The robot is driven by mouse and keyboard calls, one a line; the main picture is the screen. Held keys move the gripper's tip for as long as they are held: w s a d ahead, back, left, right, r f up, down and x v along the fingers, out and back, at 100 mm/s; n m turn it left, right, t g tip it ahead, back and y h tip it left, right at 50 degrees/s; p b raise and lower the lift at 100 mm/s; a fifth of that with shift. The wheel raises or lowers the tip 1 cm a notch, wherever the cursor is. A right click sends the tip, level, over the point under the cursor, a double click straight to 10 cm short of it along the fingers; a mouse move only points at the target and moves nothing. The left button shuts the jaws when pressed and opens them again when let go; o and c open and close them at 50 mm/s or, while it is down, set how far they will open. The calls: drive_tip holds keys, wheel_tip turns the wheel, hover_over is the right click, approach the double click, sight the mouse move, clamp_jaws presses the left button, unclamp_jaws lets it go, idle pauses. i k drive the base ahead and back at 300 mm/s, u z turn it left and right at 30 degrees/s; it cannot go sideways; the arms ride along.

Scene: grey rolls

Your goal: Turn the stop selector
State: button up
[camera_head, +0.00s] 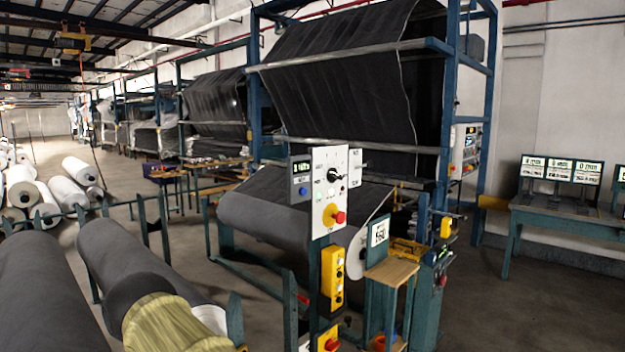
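A white control panel (329,190) stands upright on a blue post in front of the fabric machine. A black rotary selector (334,175) with printed labels around it sits on the panel's upper part. A red knob on a yellow base (339,217) sits lower on the same panel. The labels are too small to read surely, so I cannot tell which one is the stop selector. A small grey display box (301,178) is at the panel's left. My gripper is not in view, and nothing covers the panel.
A yellow button box (332,277) hangs below the panel, with another red knob (328,340) under it. A small wooden-topped stand (391,272) is close on the right. Large grey rolls (125,262) fill the lower left. Open floor (500,310) lies to the right.

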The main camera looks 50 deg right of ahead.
sight(332, 174)
drive_tip(key=k, duration=1.25)
drive_tip(key=z, duration=1.35)
drive_tip(key=i, duration=1)
